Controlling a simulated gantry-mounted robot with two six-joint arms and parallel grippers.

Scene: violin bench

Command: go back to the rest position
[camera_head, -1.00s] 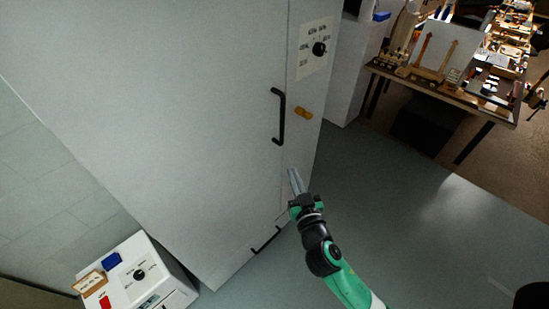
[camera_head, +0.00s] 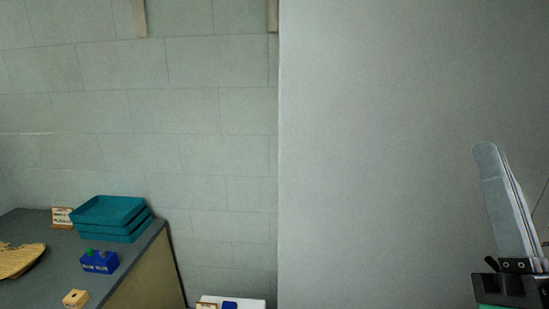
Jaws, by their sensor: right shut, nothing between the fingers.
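My right gripper (camera_head: 493,165) shows at the right edge of the head view, its long grey fingers pointing up. Its fingers are together with nothing between them. It is in front of the large grey cabinet side (camera_head: 390,130); I cannot tell how far apart they are. My left gripper is not in view.
A grey-topped bench (camera_head: 140,262) at lower left holds stacked teal trays (camera_head: 108,212), a blue box (camera_head: 100,262), a small wooden block (camera_head: 75,298) and a small sign (camera_head: 62,216). A white unit's top (camera_head: 255,302) shows at the bottom. A tiled wall (camera_head: 200,110) stands behind.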

